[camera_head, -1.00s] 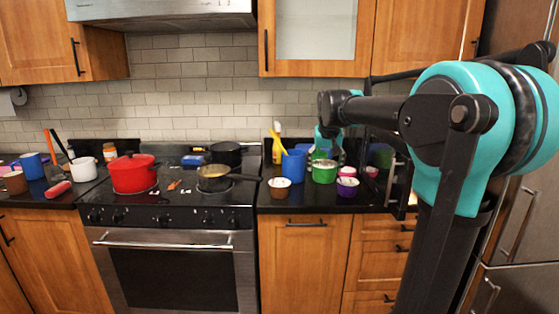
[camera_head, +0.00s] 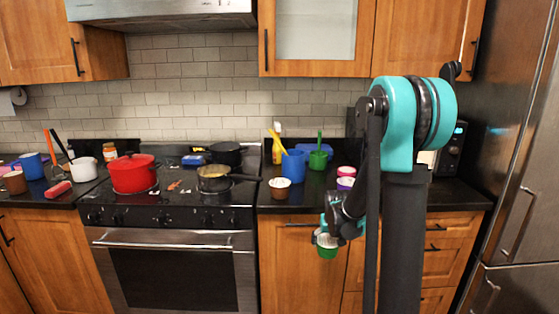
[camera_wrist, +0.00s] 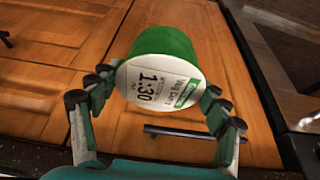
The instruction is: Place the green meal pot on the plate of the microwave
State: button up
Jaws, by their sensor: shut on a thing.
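The green meal pot (camera_head: 327,252) is held by my gripper (camera_head: 327,236) in front of the counter, below the height of its top. In the wrist view the pot (camera_wrist: 165,45) has a green side and a white lid printed "1:30", facing the camera. My gripper (camera_wrist: 158,82) is shut on it, with a finger on each side. The microwave (camera_head: 452,150) stands at the right end of the counter, mostly hidden behind my arm. Its lit display shows, but its plate is out of sight.
On the counter beside the stove stand a brown cup (camera_head: 280,189), a blue cup (camera_head: 293,164), a green cup with a utensil (camera_head: 318,160) and small pink (camera_head: 346,171) and purple (camera_head: 345,183) pots. A steel fridge (camera_head: 515,180) bounds the right. The space before the cabinets is free.

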notch_tip(320, 180, down, 8)
jog(key=shift+s+d, duration=0.35)
jog(key=shift+s, duration=0.1)
